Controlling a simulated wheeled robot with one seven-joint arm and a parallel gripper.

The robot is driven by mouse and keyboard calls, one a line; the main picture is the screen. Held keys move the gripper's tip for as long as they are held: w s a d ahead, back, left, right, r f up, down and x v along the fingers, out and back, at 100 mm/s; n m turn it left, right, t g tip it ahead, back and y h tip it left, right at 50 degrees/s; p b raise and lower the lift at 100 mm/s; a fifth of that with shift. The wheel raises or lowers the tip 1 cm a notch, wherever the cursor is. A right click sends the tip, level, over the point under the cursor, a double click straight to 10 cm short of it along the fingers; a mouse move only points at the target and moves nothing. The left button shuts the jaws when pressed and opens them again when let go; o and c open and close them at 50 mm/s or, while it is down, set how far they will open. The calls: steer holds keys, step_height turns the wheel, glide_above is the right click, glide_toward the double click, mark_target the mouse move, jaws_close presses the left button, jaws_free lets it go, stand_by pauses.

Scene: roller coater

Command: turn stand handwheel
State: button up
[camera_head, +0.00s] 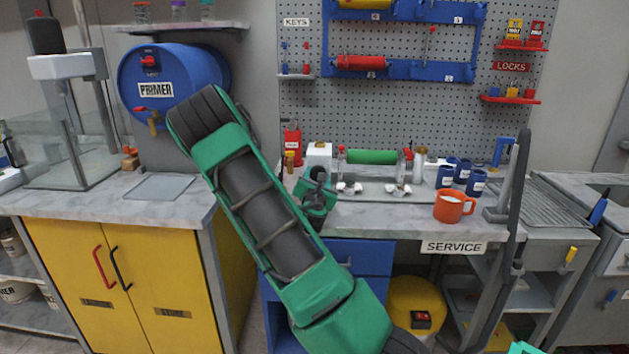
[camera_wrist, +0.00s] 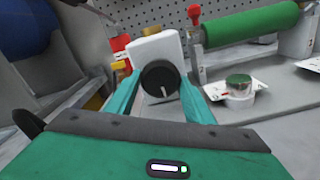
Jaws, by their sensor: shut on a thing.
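The stand handwheel (camera_wrist: 160,80) is a round black knob with a pale line on its face. It sits on the front of a white block (camera_wrist: 150,46), which also shows in the head view (camera_head: 319,150). My gripper (camera_wrist: 159,86) has its two teal fingers on either side of the handwheel, shut on it. In the head view my green gripper (camera_head: 318,192) is at the bench in front of the white block, and hides the handwheel. The green roller (camera_head: 372,157) lies to the right of the block and shows in the wrist view (camera_wrist: 250,24).
Small cups with lids (camera_wrist: 240,88) stand right of my gripper. A red bottle (camera_head: 292,140) is left of the block. An orange mug (camera_head: 453,206) and blue cups (camera_head: 477,183) stand farther right. A blue PRIMER drum (camera_head: 185,70) is at the left.

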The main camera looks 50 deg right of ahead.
steer(key=shift+a, duration=0.1)
steer(key=o, duration=1)
steer(key=shift+o, duration=0.2)
steer(key=v, duration=0.7)
steer(key=shift+s+a+f, duration=0.1)
steer(key=shift+s+a, duration=0.05)
steer(key=shift+a, duration=0.25)
steer(key=shift+v, duration=0.9)
steer(key=shift+s+a, duration=0.3)
steer(key=shift+a, duration=0.1)
